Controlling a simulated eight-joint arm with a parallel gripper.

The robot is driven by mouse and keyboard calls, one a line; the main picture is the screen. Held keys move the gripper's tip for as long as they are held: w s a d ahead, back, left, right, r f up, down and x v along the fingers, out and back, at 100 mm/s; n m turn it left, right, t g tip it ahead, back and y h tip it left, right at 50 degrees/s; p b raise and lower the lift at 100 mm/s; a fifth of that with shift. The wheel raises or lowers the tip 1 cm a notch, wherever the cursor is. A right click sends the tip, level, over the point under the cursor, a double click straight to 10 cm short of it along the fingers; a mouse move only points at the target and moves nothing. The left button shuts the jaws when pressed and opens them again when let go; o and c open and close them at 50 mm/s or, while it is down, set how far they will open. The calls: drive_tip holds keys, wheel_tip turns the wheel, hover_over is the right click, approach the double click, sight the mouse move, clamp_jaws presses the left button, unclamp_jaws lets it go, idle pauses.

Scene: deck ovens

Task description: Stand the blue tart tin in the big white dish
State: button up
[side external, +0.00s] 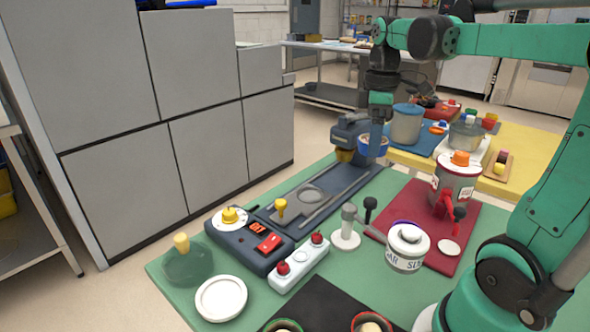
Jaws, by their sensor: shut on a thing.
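The blue tart tin (380,152) is in my gripper (376,136), held up in the air beside the dark machine head at the back of the green table. Its rim looks blue, with a paler middle. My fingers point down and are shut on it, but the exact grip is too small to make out. The big white dish (221,298) lies flat at the front left of the green table, well to the left of and nearer than my gripper. It looks empty.
A dark blue control box (248,245) with a yellow knob and a white box with red buttons (299,266) stand near the dish. A green translucent bowl (187,266) is behind it. A white lidded jar (406,248) and a grey-red canister (455,185) stand to the right.

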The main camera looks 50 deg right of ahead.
drive_tip(key=w+a+f+n, duration=0.2)
drive_tip(key=w+a+n, duration=0.15)
drive_tip(key=a, duration=0.25)
drive_tip(key=w+a+f+n, duration=0.2)
drive_tip(key=w+a+f, duration=0.1)
drive_tip(key=w+a, duration=0.3)
drive_tip(key=n, duration=0.6)
hover_over(222, 298)
drive_tip(key=shift+m, duration=0.25)
wheel_tip(222, 298, down, 6)
drive_tip(key=shift+f, duration=2.6)
drive_tip(key=shift+f, duration=0.55)
drive_tip(key=o, duration=1)
drive_tip(key=shift+r, duration=5.5)
